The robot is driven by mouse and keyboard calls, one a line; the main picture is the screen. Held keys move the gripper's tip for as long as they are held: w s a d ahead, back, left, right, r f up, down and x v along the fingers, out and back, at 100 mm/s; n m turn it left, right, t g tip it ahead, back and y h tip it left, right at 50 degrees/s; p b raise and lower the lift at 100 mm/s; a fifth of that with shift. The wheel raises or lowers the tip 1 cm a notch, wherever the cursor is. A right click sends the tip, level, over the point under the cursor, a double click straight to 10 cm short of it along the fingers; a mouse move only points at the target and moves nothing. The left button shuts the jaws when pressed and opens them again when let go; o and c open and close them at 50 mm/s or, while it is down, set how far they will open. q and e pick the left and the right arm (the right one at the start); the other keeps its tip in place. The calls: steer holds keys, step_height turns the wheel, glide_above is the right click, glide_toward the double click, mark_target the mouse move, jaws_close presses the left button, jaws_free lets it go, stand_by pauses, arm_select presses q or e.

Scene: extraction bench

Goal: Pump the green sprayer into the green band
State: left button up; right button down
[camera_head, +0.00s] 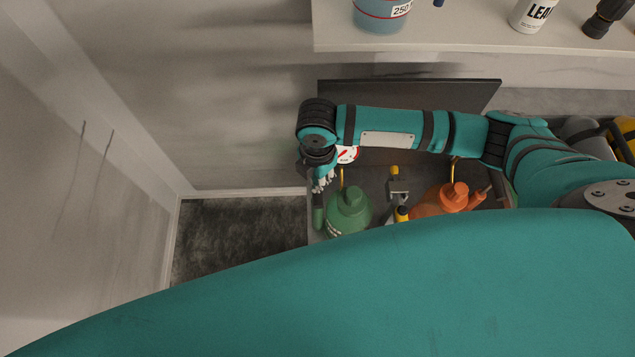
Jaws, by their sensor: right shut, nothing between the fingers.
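The green sprayer (348,212) stands on the bench below my right wrist, its lower part hidden by a large teal part of my own in the foreground. A round white gauge (347,154) with red marking shows just above it, partly covered by my right arm. I cannot make out a green band or the reading. My right gripper (323,183) points down at the upper left of the green sprayer, shut and empty. I cannot tell whether it touches the sprayer. My left gripper is not in view.
An orange sprayer (447,199) stands to the right, with a grey and yellow fitting (397,185) between the two sprayers. A shelf (440,38) above holds a blue container (381,14) and a white bottle (532,14). Dark floor (235,235) lies left of the bench.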

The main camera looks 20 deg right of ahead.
steer(key=shift+f, duration=0.4)
steer(key=shift+s+f+b, duration=0.1)
steer(key=shift+f+b, duration=1)
steer(key=shift+f, duration=1.3)
step_height(320, 180, up, 6)
steer(key=p, duration=0.6)
steer(key=shift+f, duration=0.15)
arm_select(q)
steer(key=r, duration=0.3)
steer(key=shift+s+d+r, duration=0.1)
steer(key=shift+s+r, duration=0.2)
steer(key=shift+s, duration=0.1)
arm_select(e)
steer(key=shift+f, duration=0.1)
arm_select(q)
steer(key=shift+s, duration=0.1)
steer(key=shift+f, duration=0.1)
arm_select(e)
steer(key=shift+f, duration=0.1)
